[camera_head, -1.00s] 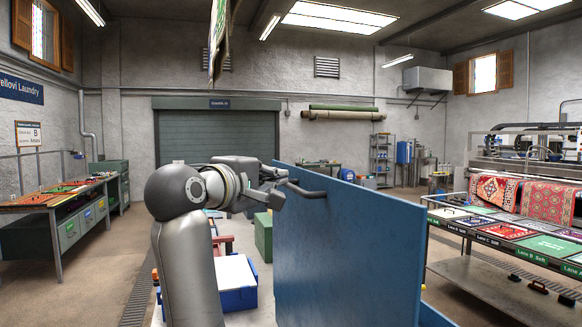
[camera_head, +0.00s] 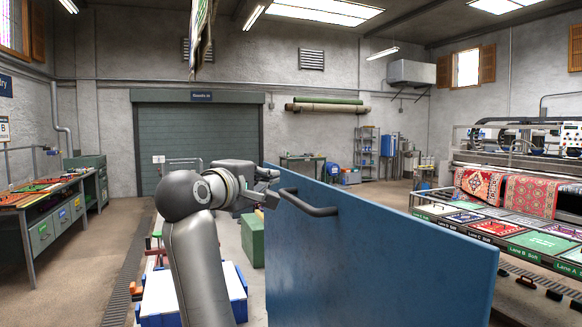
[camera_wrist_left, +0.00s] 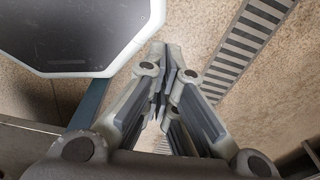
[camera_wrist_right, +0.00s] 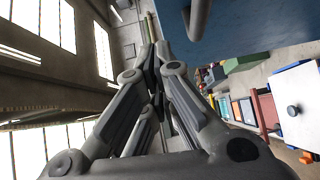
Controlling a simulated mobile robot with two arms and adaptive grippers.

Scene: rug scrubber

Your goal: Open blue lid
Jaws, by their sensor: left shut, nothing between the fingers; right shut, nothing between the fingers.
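The blue lid (camera_head: 380,255) stands upright as a large panel right of centre in the head view. A dark bar handle (camera_head: 308,205) is fixed on its left face near the top. My right gripper (camera_head: 270,197) is at the far end of this handle. It is shut and empty; I cannot tell whether it touches the handle. In the right wrist view its shut fingers (camera_wrist_right: 153,65) lie left of the blue lid (camera_wrist_right: 245,20) and the dark handle (camera_wrist_right: 198,18). My left gripper (camera_wrist_left: 163,68) is shut and empty above the floor, outside the head view.
A blue and white box (camera_head: 190,300) and a green box (camera_head: 252,240) lie left of the lid. A workbench (camera_head: 45,215) is at the left. A table with coloured panels (camera_head: 515,235) stands at the right. Open floor (camera_head: 95,260) lies beside the left bench.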

